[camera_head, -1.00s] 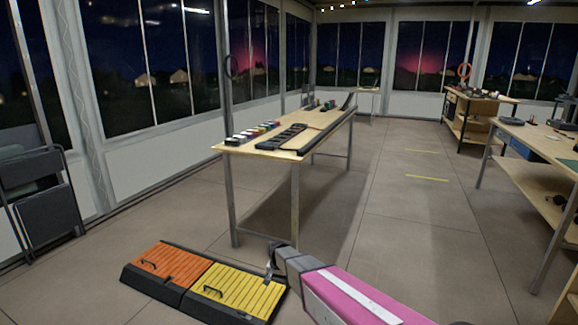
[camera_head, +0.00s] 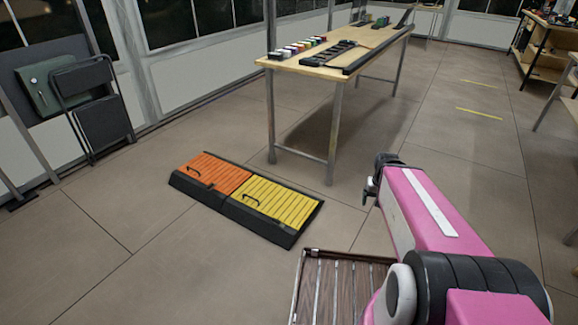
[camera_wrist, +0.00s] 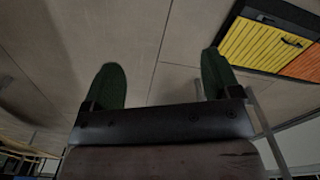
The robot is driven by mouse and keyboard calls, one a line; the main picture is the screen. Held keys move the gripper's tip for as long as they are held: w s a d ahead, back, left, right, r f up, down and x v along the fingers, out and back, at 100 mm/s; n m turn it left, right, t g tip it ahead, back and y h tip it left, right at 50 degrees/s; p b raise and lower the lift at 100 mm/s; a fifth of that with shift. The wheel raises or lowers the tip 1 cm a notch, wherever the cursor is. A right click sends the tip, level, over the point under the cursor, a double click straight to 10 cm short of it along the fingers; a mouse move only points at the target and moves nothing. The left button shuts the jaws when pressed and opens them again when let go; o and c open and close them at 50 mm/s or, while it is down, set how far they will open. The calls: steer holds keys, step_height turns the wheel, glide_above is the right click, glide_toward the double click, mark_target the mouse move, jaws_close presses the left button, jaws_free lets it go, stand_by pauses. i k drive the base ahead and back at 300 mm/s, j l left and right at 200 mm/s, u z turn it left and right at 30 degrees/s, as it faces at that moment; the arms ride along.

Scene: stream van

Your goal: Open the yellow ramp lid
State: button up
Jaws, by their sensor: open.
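The yellow ramp lid (camera_head: 278,207) lies flat and shut in a black frame on the floor, beside an orange lid (camera_head: 213,172). A thin dark handle (camera_head: 251,200) stands on the yellow lid near the orange side. The lid also shows at the upper right in the wrist view (camera_wrist: 258,45). My gripper (camera_head: 368,194) is to the right of the lid and apart from it.
A workbench (camera_head: 333,68) with small coloured items and dark trays stands behind the ramp. The floor in front and left of the ramp is clear. A shelf table (camera_head: 547,62) stands at the far right.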

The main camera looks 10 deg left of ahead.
mark_target(293, 208)
steer(key=i+j+u, duration=0.25)
steer(key=i+j, duration=0.45)
steer(key=j, duration=0.05)
